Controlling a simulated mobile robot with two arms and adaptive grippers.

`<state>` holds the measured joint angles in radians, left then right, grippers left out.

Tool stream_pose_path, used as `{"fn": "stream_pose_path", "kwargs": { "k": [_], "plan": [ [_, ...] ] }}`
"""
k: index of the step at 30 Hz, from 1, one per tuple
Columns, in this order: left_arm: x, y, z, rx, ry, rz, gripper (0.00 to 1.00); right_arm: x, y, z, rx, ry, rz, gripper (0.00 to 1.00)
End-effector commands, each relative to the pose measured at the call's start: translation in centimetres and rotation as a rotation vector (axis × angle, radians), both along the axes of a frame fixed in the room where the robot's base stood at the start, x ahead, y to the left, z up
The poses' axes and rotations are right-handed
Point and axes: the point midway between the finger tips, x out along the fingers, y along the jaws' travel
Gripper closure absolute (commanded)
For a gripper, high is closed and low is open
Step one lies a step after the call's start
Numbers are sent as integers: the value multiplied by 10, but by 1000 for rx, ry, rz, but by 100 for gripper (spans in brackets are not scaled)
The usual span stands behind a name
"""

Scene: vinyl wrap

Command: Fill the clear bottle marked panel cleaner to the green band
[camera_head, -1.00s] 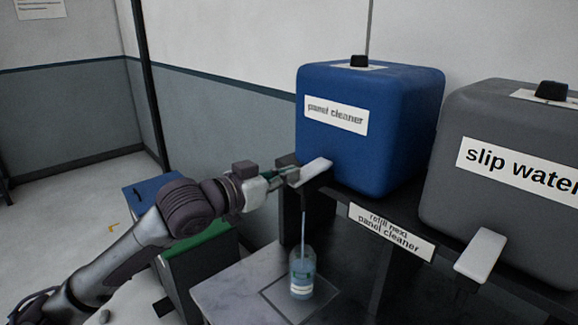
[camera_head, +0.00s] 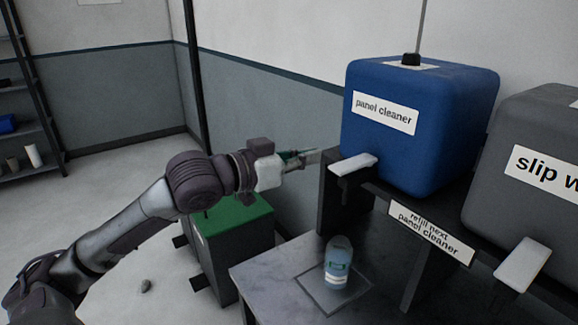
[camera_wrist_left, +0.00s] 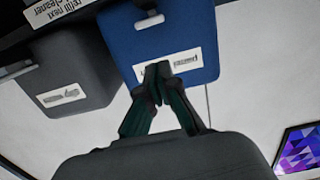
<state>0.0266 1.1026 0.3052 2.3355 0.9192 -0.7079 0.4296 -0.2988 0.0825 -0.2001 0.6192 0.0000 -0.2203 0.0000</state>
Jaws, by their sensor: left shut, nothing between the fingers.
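The clear bottle (camera_head: 338,262) stands upright below the blue panel cleaner tank (camera_head: 425,125). It looks bluish inside; its green band and exact liquid level are too small to read. No stream shows between the tap and the bottle. The tank's pale tap lever (camera_head: 353,164) sticks out at its lower front; it also shows in the left wrist view (camera_wrist_left: 149,22). My left gripper (camera_head: 314,157) is shut and empty, just left of the lever and apart from it. Its closed fingertips (camera_wrist_left: 158,75) show before the tank's label in the wrist view. My right gripper is out of view.
A grey slip water tank (camera_head: 535,165) with its own pale lever (camera_head: 523,264) stands at the right. A "refill next panel cleaner" sign (camera_head: 431,232) hangs on the shelf edge. A green-topped box (camera_head: 235,212) is below my left arm. The dark table (camera_head: 270,277) holds the bottle.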

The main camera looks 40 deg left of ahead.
Motion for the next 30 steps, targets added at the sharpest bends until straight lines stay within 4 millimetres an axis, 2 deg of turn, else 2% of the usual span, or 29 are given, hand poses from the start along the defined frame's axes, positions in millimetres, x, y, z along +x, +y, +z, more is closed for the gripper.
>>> {"fn": "stream_pose_path", "kwargs": {
  "k": [6,12,30],
  "plan": [
    [-23,7,1,-1,0,-1,100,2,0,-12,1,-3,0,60],
    [-35,12,4,0,0,-1,100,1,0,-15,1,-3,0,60],
    [-38,12,5,1,0,-1,100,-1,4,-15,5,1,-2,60]
  ]
}}
